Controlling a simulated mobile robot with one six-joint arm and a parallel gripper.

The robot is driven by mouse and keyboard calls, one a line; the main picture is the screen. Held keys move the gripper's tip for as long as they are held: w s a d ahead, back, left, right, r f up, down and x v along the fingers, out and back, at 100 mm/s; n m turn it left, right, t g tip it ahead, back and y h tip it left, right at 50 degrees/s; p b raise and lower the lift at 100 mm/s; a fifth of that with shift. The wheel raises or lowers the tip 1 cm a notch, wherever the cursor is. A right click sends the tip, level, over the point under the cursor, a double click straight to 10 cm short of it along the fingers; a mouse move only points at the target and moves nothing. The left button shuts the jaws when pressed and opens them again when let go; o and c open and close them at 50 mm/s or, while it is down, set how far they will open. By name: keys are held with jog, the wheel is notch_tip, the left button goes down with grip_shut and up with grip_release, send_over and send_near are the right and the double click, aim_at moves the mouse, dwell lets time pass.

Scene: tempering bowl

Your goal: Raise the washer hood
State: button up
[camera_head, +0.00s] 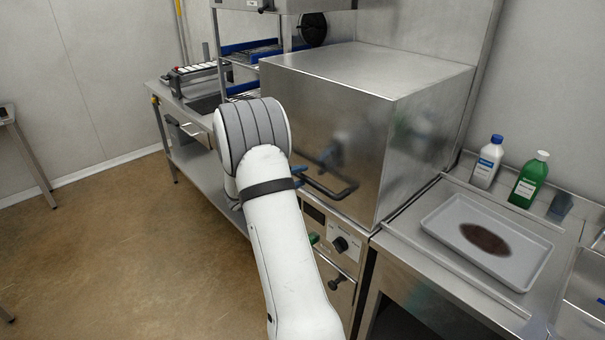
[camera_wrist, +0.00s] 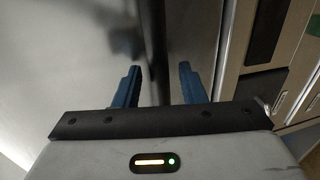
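The washer hood (camera_head: 335,120) is a large steel box in the middle of the head view. It is down, its lower edge just above the control panel. A dark bar handle (camera_head: 330,192) runs across its lower front. My gripper (camera_head: 299,176) is at the left end of this handle, partly hidden behind my white arm. In the wrist view, the blue fingers of my gripper (camera_wrist: 160,72) stand apart with the dark handle (camera_wrist: 155,40) between them. Gaps show on both sides of the bar, so the gripper looks open around or just in front of it.
The control panel (camera_head: 332,233) with a black knob is below the hood. A grey tray (camera_head: 450,222) with a brown stain lies on the right counter, near a white bottle (camera_head: 487,162) and a green bottle (camera_head: 529,180). A side table with a rack (camera_head: 195,78) stands left.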

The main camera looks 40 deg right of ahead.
jog(key=shift+d+f, duration=0.1)
jog(key=shift+d, duration=0.5)
grip_shut()
